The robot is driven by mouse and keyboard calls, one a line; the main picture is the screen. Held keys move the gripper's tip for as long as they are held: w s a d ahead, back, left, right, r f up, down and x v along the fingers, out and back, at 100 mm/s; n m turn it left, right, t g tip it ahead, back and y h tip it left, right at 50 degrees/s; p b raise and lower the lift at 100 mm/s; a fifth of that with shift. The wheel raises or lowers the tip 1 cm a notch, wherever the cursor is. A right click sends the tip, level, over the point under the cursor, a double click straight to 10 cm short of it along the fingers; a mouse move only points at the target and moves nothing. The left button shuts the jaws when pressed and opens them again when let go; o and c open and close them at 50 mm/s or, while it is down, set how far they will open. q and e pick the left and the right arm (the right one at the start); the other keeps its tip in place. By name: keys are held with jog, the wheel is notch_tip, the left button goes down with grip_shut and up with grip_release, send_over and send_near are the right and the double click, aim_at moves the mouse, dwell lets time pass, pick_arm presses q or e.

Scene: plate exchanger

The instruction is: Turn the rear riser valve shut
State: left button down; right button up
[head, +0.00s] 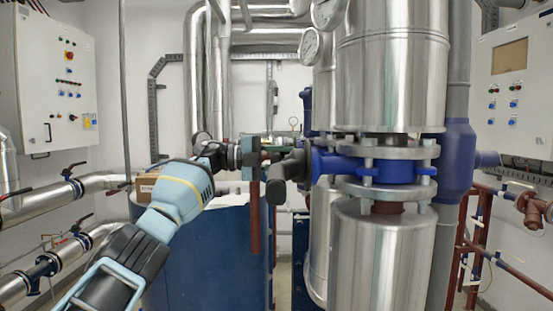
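A blue valve body (375,166) sits between flanges on the large silver riser at the right of centre. A dark grey handle (284,177) juts out to its left, toward me. A second silver riser (323,95) stands partly hidden behind the first, with blue fittings (306,108) beside it. I cannot make out a separate valve handle on it. My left gripper (250,155) is at the end of the light blue arm, left of the grey handle. Its fingers are small and overlap dark parts behind, so its opening is unclear. My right gripper is out of view.
A large blue tank (205,255) is behind my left arm. Silver pipes (100,182) run at the left. Red pipe frames (478,240) stand at the right. Control cabinets (57,80) hang on the walls.

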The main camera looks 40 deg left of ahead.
pick_arm(q)
jog(key=shift+s+a+r, duration=0.1)
jog(key=shift+r, duration=0.35)
jog(key=c, duration=1.2)
grip_release()
jog(key=shift+c, duration=0.2)
jog(key=shift+o, duration=0.8)
jog(key=shift+f, duration=0.2)
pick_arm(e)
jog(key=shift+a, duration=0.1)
pick_arm(q)
jog(key=shift+s+a+f, duration=0.15)
jog(key=shift+s+a, duration=0.1)
jog(key=shift+a, duration=0.2)
jog(key=v, duration=0.6)
jog(key=shift+s+a+b, duration=0.2)
jog(key=shift+s+b, duration=0.1)
jog(key=shift+b, duration=0.15)
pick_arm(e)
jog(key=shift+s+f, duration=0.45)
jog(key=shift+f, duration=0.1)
